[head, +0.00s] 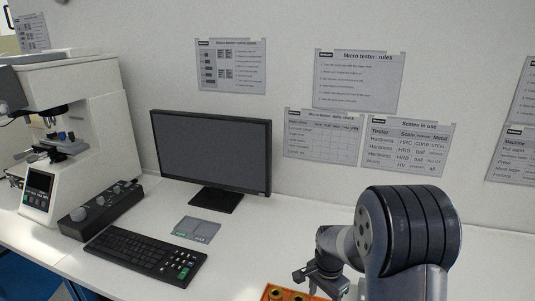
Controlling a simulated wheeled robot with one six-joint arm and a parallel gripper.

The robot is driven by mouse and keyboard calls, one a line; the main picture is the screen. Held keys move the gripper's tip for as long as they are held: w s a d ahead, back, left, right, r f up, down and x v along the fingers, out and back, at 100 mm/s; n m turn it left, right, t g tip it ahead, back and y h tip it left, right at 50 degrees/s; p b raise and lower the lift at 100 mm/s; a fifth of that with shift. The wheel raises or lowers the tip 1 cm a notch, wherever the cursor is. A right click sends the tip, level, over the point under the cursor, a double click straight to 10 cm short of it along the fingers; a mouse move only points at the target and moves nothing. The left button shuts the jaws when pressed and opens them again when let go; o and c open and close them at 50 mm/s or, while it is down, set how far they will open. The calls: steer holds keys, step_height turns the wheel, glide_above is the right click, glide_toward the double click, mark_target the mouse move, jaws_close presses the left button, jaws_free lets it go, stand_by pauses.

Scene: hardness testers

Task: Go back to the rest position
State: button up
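My gripper (321,283) is at the lower middle of the head view, at the end of my grey and black arm. It points down beside and partly over an orange tray (266,294) at the bottom edge. Its fingertips are small and dark, and I cannot tell whether they are apart or closed. I see nothing clearly held in it. Most of the tray is cut off by the frame; a few round brassy pieces (284,295) show in it.
A white tester (85,95) with a stage stands at the left, with a dark control box (100,207) beside it. A monitor (213,150), keyboard (146,254) and grey two-part pad (197,229) are on the white bench. The bench between monitor and arm looks clear. Sheets hang on the wall.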

step_height(320, 180, down, 2)
steer(key=shift+f, duration=0.1)
steer(key=shift+w+a+r, duration=0.1)
steer(key=shift+a+r, duration=0.1)
steer(key=shift+r, duration=1)
steer(key=shift+a+r, duration=0.15)
steer(key=shift+r, duration=1.05)
steer(key=shift+a+b, duration=0.1)
steer(key=shift+b, duration=0.2)
